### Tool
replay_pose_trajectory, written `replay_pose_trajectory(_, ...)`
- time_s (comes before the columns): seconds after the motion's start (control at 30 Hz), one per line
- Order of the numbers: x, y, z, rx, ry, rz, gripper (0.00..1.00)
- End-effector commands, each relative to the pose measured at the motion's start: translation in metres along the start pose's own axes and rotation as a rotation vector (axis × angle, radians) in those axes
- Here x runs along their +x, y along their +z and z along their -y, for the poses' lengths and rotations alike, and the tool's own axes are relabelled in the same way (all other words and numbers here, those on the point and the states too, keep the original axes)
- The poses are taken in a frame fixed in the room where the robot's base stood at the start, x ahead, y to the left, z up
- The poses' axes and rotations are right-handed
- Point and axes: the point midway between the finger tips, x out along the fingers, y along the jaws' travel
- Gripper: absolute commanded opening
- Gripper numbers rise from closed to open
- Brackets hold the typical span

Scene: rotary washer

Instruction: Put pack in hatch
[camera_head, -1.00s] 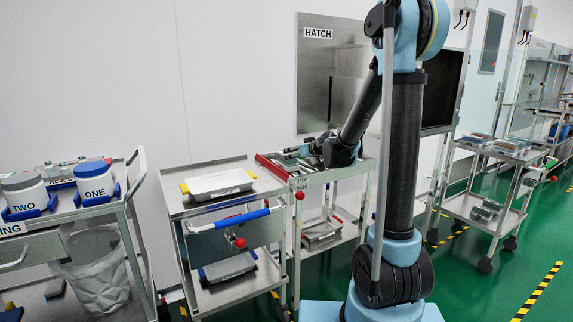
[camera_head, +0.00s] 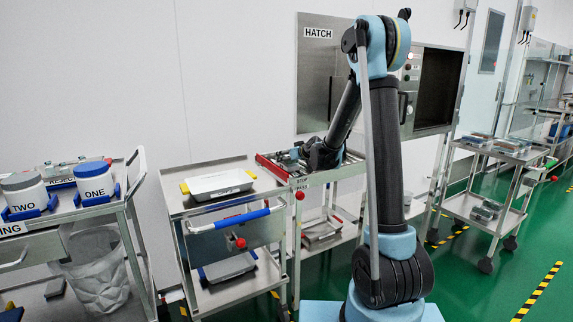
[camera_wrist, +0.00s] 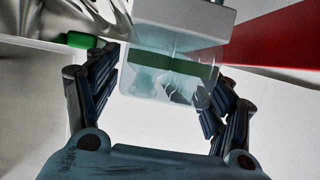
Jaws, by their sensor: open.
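A clear pack (camera_wrist: 150,75) with a white top and a green band shows in the wrist view. My gripper (camera_wrist: 165,95) is open, with one finger on each side of the pack's near end; I cannot tell if they touch it. In the head view my gripper (camera_head: 292,157) is low over the red-edged cart top (camera_head: 272,168), and the pack is too small to make out there. The hatch has a steel panel (camera_head: 312,75) marked HATCH on the wall behind, and a dark open cavity (camera_head: 438,88) to the right of my arm.
A cart with a white tray (camera_head: 218,183) and a blue handle stands to the left. Tubs ONE (camera_head: 95,180) and TWO (camera_head: 25,195) stand farther left. Another cart (camera_head: 500,150) stands at the right. Green floor is free at the lower right.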

Motion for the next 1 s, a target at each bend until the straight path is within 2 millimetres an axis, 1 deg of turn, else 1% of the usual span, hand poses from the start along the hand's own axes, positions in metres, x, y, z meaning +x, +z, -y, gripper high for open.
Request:
replay_pose_trajectory(0.03, 0.0047, 0.0000, 0.0003, 0.000, -0.001, 0.000, 0.74)
replay_pose_trajectory(0.13, 0.0103, 0.0001, 0.0004, 0.001, -0.001, 0.000, 0.74)
replay_pose_trajectory(0.4, 0.0119, 0.0000, 0.0005, 0.000, 0.000, 0.000, 0.74)
replay_pose_trajectory(0.43, 0.0119, 0.0000, 0.0005, 0.000, 0.000, 0.000, 0.72)
replay_pose_trajectory(0.47, 0.0119, 0.0000, 0.0005, 0.000, 0.000, 0.000, 0.65)
replay_pose_trajectory(0.5, 0.0118, 0.0000, 0.0005, 0.000, 0.000, 0.000, 0.56)
replay_pose_trajectory(0.57, 0.0118, 0.0000, 0.0005, 0.000, 0.000, 0.000, 0.43)
replay_pose_trajectory(0.6, 0.0118, 0.0000, 0.0005, 0.000, 0.000, 0.000, 0.34)
replay_pose_trajectory(0.63, 0.0118, 0.0000, 0.0005, 0.000, 0.000, 0.000, 0.27)
replay_pose_trajectory(0.67, 0.0118, 0.0000, 0.0005, 0.000, 0.000, 0.000, 0.22)
replay_pose_trajectory(0.73, 0.0118, 0.0000, 0.0005, 0.000, 0.000, 0.000, 0.22)
replay_pose_trajectory(0.77, 0.0117, -0.0002, 0.0005, 0.000, 0.000, 0.000, 0.18)
replay_pose_trajectory(1.0, 0.0110, -0.0021, 0.0005, 0.000, 0.000, 0.000, 0.18)
